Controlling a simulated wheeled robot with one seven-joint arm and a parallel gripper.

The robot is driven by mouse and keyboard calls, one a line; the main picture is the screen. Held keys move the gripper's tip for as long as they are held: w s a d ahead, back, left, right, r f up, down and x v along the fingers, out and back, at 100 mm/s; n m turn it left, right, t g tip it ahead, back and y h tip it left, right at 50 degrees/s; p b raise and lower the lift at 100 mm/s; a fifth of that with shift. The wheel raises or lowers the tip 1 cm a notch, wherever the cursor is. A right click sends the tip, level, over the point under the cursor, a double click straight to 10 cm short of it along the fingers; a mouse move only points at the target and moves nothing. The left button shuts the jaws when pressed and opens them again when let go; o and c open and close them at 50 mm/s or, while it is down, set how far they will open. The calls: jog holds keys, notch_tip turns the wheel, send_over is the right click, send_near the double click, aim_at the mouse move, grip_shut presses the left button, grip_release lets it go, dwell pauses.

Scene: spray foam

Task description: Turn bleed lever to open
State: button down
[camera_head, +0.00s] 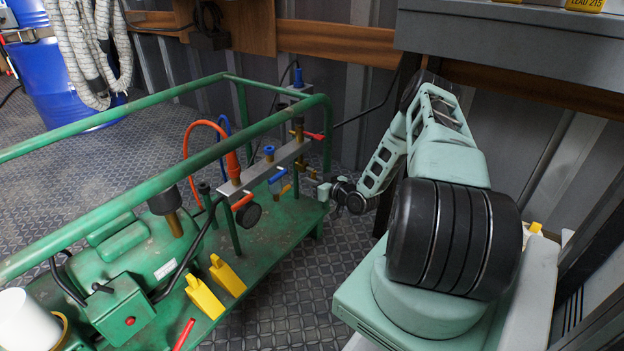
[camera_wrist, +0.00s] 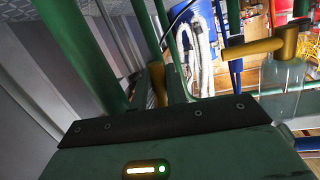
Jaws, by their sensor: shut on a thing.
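My gripper (camera_head: 322,190) reaches in from the right, low beside the right end of the grey valve manifold (camera_head: 262,168) on the green frame. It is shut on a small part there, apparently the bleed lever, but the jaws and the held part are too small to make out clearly. The manifold carries a blue lever (camera_head: 278,175), an orange-red lever (camera_head: 243,202), a yellow lever (camera_head: 286,189) and a red handle (camera_head: 314,135). In the wrist view a brass-yellow handle (camera_wrist: 252,48) shows beyond the gripper body; the fingertips are hidden there.
The green tube rail (camera_head: 120,220) runs around the machine and passes close to the manifold. Orange and blue hoses (camera_head: 190,128) loop behind it. Yellow wedge-shaped parts (camera_head: 203,298) stand on the green base. A grey bench (camera_head: 500,35) overhangs at the upper right. Open tread-plate floor (camera_head: 290,265) lies below my gripper.

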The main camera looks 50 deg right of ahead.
jog(key=shift+d+n, duration=0.2)
jog(key=shift+n, duration=0.3)
jog(key=shift+d, duration=0.1)
jog(key=c, duration=1.5)
grip_release()
jog(key=shift+o, duration=0.2)
